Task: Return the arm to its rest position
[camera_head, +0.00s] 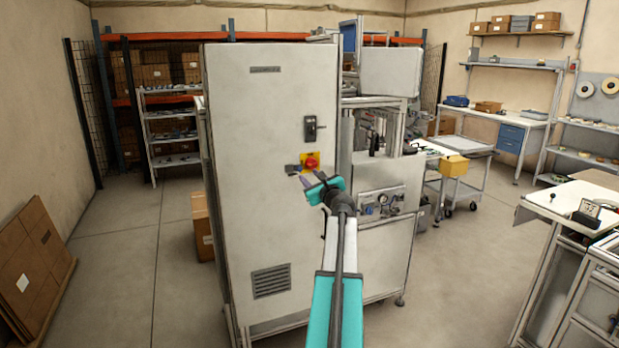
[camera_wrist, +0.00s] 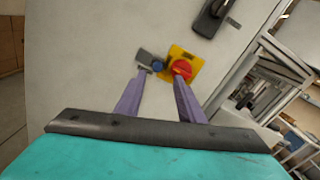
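My gripper (camera_head: 311,178) is at the end of my outstretched teal and grey arm, in front of the tall light-grey cabinet (camera_head: 255,120). In the wrist view, its two purple fingers (camera_wrist: 162,80) stand apart with nothing seen held between them. A small grey piece with a blue round part (camera_wrist: 157,65) sits left of the switch. I cannot tell whether the fingertips touch anything.
A dark handle (camera_head: 311,128) sticks out above the switch. A machine frame with a gauge panel (camera_head: 381,205) adjoins the cabinet on the right. A white worktable (camera_head: 560,200) stands at the right. The floor (camera_head: 125,265) at left is open, with brown panels (camera_head: 35,265) leaning there.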

